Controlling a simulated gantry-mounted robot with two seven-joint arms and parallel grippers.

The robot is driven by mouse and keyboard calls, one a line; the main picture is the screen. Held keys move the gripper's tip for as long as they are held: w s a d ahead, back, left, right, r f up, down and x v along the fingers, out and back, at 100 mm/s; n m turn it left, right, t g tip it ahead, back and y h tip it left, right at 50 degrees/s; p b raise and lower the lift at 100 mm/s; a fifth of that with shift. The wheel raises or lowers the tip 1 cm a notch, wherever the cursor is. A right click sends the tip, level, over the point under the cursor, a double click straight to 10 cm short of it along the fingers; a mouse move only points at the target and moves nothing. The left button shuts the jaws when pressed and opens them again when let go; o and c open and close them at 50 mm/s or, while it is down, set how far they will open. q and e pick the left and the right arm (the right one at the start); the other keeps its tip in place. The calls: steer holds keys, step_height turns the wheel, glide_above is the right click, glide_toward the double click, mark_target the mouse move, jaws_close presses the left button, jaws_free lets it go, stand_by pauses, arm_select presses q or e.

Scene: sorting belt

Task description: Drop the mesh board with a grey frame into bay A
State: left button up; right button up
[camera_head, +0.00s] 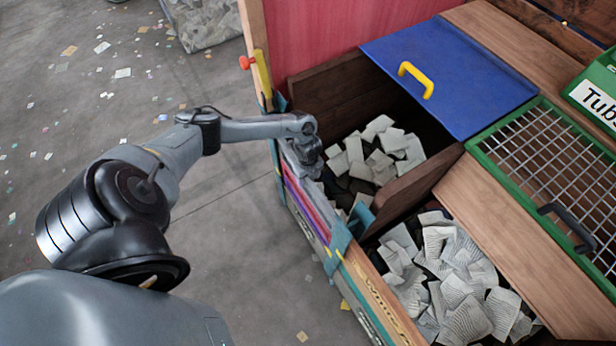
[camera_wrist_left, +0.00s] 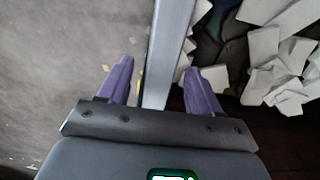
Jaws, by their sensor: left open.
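My left gripper (camera_head: 308,168) is at the front wall of the open wooden bin, pointing down. In the left wrist view its two purple fingers (camera_wrist_left: 155,72) are open, one on each side of a long grey edge (camera_wrist_left: 168,50). I cannot tell whether this edge is the grey frame of the mesh board or part of the bin wall. No grey-framed mesh face shows clearly. A mesh board with a green frame (camera_head: 478,150) and black handle lies at the right. No bay A label is readable. My right gripper is not in view.
A blue lid (camera_head: 450,70) with a yellow handle lies behind the open bin. Two openings hold pale grey pieces (camera_head: 372,152), (camera_head: 462,285), with a wooden divider (camera_head: 420,180) between them. A green "Tubs" sign (camera_head: 594,98) is at right. Floor at left is open, with scraps.

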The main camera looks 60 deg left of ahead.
arm_select(q)
steer(key=shift+s, duration=0.1)
step_height(320, 180, up, 10)
steer(key=p, duration=0.2)
steer(key=shift+f+p, duration=0.25)
steer(key=shift+p, duration=0.1)
steer(key=shift+r, duration=0.65)
